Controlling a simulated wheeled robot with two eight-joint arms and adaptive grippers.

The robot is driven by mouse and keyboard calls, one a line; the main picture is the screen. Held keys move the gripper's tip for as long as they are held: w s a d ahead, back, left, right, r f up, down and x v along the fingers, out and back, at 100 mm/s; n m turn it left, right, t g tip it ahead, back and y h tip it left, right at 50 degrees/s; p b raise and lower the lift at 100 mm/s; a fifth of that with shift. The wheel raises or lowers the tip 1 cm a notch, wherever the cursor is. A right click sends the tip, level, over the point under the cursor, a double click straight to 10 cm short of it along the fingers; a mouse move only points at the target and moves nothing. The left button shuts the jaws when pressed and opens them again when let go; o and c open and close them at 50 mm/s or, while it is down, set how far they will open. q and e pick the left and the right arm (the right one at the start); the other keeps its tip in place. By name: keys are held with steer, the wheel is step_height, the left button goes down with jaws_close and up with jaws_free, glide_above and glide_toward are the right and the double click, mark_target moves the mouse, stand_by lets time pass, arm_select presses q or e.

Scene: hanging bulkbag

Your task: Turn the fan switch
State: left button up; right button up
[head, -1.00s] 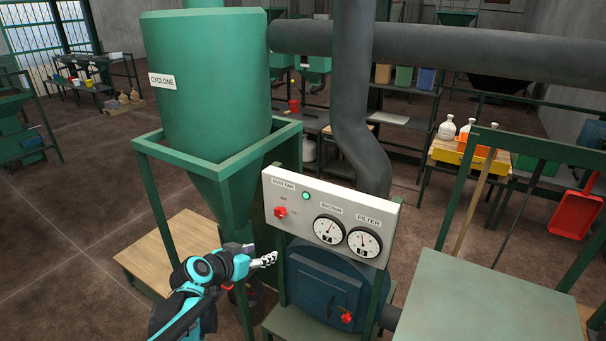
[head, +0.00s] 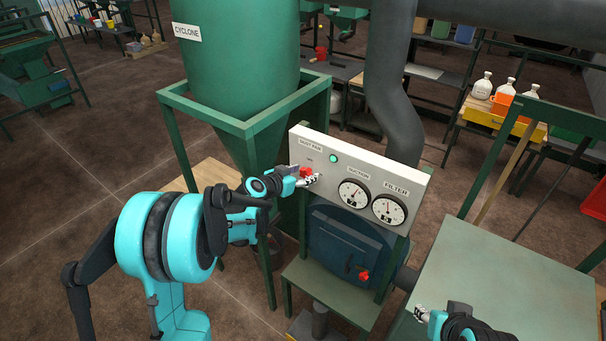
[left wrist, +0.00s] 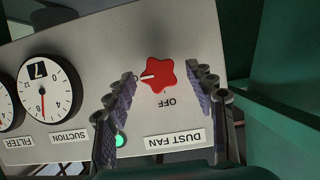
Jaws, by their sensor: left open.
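The fan switch is a red star-shaped knob (head: 306,171) on the pale panel (head: 416,184), under the "DUST FAN" label. In the left wrist view, which is upside down, the red knob (left wrist: 160,76) has a white pointer towards the gauges, not at the "OFF" mark. My left gripper (head: 304,179) is at the panel. Its fingers are open, one on each side of the knob, with gaps visible in the left wrist view (left wrist: 161,71). My right gripper (head: 421,314) is at the lower right of the head view, away from the panel; its finger opening is unclear.
A green lamp (head: 333,158) sits beside the switch. Two dials, suction (head: 353,193) and filter (head: 389,209), are to its right. The green cyclone (head: 240,45) and its frame stand behind my left arm. A flat green top (head: 490,265) lies at the right.

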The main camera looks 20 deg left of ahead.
arm_select(q)
steer(key=c, duration=1.2)
steer(key=shift+o, duration=0.2)
